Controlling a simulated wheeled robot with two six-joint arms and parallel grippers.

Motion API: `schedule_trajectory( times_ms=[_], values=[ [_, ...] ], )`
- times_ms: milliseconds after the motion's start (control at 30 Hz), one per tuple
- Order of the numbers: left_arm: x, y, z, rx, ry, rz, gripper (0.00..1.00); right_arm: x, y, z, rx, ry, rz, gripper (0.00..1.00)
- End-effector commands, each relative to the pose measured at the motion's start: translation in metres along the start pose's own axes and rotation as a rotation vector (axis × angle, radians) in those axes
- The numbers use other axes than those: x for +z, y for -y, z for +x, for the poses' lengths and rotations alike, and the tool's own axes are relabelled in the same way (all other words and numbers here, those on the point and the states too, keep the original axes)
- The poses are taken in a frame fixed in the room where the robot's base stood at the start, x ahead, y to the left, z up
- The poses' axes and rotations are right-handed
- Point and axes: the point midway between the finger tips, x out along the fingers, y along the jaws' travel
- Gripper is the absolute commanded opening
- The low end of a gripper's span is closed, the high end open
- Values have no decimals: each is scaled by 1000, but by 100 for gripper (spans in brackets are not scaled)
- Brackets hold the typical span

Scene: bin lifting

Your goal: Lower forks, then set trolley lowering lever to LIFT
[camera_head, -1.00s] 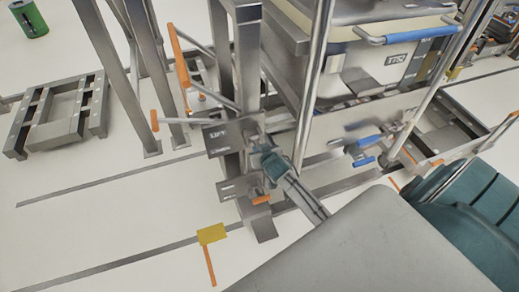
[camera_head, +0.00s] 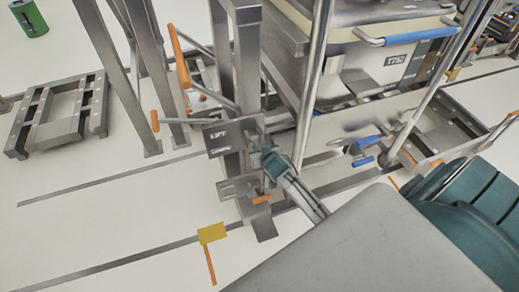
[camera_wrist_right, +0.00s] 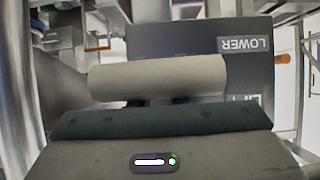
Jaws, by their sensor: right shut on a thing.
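A grey plate marked LIFT (camera_head: 222,139) is fixed to the trolley's upright in the head view. In the right wrist view a plate marked LOWER (camera_wrist_right: 190,40) shows, its lettering upside down. My right gripper (camera_head: 266,154) is at the right edge of the LIFT plate. It is shut on the lowering lever, whose pale round handle (camera_wrist_right: 160,78) lies across the jaws in the wrist view. The gripper hides most of the lever in the head view, so I cannot tell its exact setting there. The forks cannot be clearly made out. My left gripper is not in view.
A bin with a blue-gripped handle (camera_head: 420,36) stands in the frame at upper right. An orange-tipped pedal (camera_head: 262,200) and a yellow floor marker (camera_head: 212,234) are just below my gripper. A metal pallet frame (camera_head: 60,118) lies at left. Open floor lies at lower left.

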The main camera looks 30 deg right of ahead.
Motion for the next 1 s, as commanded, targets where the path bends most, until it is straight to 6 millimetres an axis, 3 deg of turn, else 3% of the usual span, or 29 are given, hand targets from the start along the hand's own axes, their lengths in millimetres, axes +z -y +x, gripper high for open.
schedule_trajectory(
  times_ms=[1000],
  values=[
    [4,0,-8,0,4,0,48,-2,0,-1,1,25,-1,0]
  ],
)
